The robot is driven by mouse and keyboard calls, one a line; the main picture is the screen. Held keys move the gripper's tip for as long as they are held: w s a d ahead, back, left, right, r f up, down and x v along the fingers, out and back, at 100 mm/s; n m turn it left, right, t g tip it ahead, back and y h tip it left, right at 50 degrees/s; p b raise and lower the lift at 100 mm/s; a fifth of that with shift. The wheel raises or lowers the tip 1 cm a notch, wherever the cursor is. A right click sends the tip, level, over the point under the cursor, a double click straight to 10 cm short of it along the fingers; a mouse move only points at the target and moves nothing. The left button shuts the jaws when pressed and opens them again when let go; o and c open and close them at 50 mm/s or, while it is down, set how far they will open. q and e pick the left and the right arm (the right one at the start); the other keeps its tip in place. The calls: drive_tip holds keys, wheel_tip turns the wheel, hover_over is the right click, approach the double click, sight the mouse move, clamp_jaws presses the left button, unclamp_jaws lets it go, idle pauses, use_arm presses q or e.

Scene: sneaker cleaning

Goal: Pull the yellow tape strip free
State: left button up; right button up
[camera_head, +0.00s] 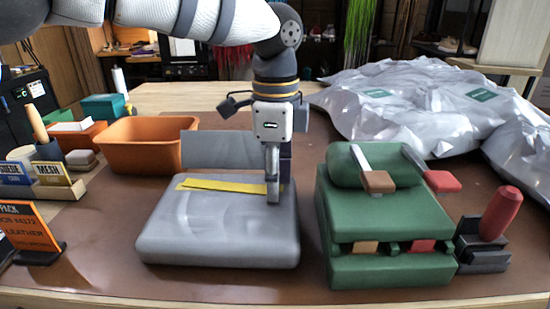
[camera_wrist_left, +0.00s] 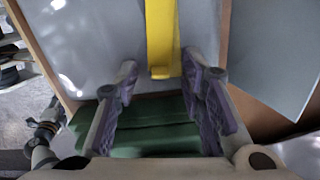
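The yellow tape strip (camera_head: 222,185) lies along the back of the top of a grey padded block (camera_head: 215,230). My left gripper (camera_head: 273,193) points down at the strip's right end. In the left wrist view the strip (camera_wrist_left: 161,35) runs down from the top edge, and its squared end lies between the fingertips. The left gripper (camera_wrist_left: 159,68) is open there, with purple-padded fingers apart on both sides of the strip and a visible gap to each. In the head view the near finger hides part of the strip's right end. My right gripper is in neither view.
A green block (camera_head: 372,235) with brushes stands right of the grey block, with a red-handled tool (camera_head: 500,212) beside it. A grey upright panel (camera_head: 222,150) and an orange bin (camera_head: 140,145) stand behind. Silvery bags (camera_head: 410,95) fill the back right. Brown mat is clear in front.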

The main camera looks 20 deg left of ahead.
use_arm(q)
clamp_jaws()
unclamp_jaws()
